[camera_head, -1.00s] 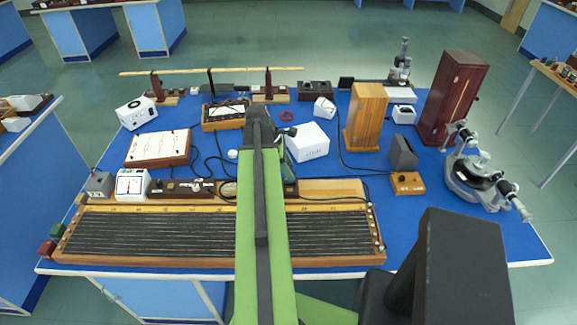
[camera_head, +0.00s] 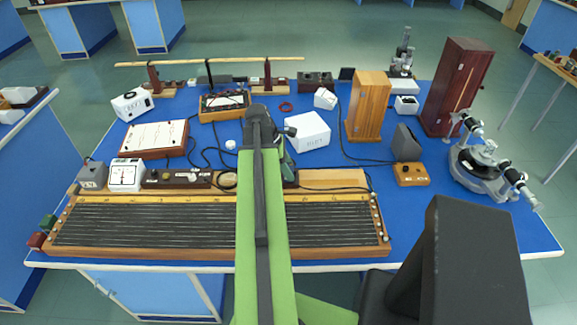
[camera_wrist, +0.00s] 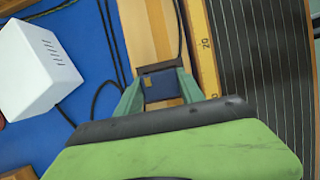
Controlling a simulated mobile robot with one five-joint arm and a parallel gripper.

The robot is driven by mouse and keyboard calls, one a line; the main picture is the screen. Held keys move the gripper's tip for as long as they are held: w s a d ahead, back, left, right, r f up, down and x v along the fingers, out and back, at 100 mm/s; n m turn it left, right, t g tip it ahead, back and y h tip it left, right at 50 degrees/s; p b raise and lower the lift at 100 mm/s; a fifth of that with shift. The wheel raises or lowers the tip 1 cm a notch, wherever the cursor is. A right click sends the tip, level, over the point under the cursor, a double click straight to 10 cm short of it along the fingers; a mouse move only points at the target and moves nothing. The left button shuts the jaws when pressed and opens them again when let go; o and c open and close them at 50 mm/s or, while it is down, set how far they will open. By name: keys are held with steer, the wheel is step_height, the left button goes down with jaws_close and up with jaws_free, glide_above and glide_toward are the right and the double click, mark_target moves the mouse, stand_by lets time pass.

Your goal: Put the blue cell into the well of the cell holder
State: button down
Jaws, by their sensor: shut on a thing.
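My gripper (camera_wrist: 159,95) has two green fingers, shut on the small dark blue cell (camera_wrist: 160,84). In the wrist view the cell sits between the fingertips, above the wooden edge of the long wire board; I cannot tell its exact height. In the head view my gripper (camera_head: 287,172) is mostly hidden behind my green arm, and the cell cannot be made out. I cannot identify the cell holder or its well with certainty in either view.
The long wire board (camera_head: 140,225) lies along the bench's front. A white box (camera_head: 308,132) stands just behind my gripper; it also shows in the wrist view (camera_wrist: 40,65). A wooden box (camera_head: 368,105), a tall dark cabinet (camera_head: 455,85) and a grey spectrometer (camera_head: 485,165) stand right. Black cables cross the bench.

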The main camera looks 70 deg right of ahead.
steer(key=c, duration=0.6)
jaws_free()
steer(key=shift+c, duration=0.2)
steer(key=p+v, duration=1.6)
steer(key=v, duration=0.1)
steer(key=shift+r, duration=0.2)
